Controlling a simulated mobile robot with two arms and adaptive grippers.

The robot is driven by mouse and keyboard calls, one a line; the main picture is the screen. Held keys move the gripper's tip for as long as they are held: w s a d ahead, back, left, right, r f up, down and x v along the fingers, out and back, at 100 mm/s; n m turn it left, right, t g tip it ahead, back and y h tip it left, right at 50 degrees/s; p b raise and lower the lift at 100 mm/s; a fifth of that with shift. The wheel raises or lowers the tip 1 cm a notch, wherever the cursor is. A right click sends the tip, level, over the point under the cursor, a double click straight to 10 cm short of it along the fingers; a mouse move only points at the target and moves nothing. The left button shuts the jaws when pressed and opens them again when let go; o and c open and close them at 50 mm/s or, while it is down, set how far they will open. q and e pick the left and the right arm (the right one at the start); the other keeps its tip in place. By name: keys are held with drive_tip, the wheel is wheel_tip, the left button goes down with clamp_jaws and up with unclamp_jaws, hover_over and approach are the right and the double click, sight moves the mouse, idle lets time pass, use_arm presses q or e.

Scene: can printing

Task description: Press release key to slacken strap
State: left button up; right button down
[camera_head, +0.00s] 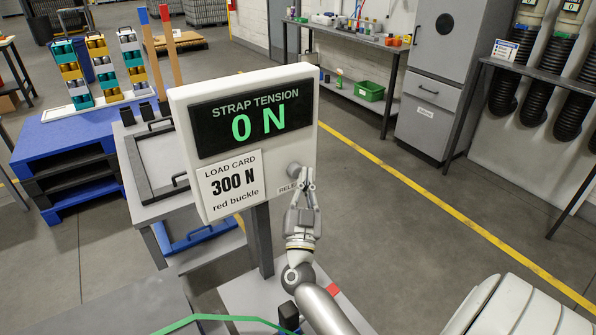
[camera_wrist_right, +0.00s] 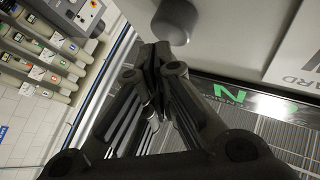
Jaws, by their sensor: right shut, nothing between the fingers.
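The release key (camera_head: 294,169) is a round grey knob on the lower right of the white strap tension panel (camera_head: 297,110). The panel's display (camera_head: 252,112) reads 0 N in green. A load card (camera_head: 231,186) below it reads 300 N, red buckle. My right gripper (camera_head: 307,186) is shut and empty, its fingertips at the key. In the right wrist view the round key (camera_wrist_right: 176,20) is just beyond the closed fingertips (camera_wrist_right: 158,52); I cannot tell whether they touch. A green strap (camera_head: 215,318) runs along the bottom of the head view. My left gripper is not in view.
A grey cabinet (camera_head: 440,70) and a shelf with a green bin (camera_head: 370,91) are at the back right.

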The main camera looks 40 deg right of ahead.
drive_tip(key=shift+s, duration=0.25)
drive_tip(key=s, duration=0.1)
drive_tip(key=s+p, duration=0.1)
drive_tip(key=s, duration=0.1)
drive_tip(key=s+p, duration=0.1)
drive_tip(key=s, duration=0.1)
drive_tip(key=shift+a, duration=0.3)
idle(0.9)
